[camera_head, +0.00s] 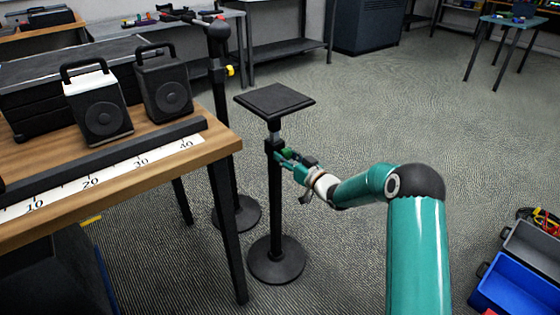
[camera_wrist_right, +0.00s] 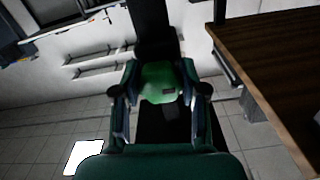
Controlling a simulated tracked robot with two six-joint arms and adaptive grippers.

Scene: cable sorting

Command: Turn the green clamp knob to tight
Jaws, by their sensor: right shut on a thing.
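The green clamp knob (camera_head: 289,154) sits on the side of a black stand (camera_head: 275,205) with a square top plate (camera_head: 274,100) and a round base. My right gripper (camera_head: 292,160) reaches it from the right and is shut on the knob. In the right wrist view the green knob (camera_wrist_right: 160,82) lies between the two fingers of my right gripper (camera_wrist_right: 160,95), with the black post behind it. A small dark mark shows on the knob's face. The knob's turn position cannot be told. My left gripper is not in view.
A second black stand (camera_head: 222,130) with a yellow knob (camera_head: 229,71) is close behind. A blue crate (camera_head: 520,285) lies at lower right. Floor between is clear.

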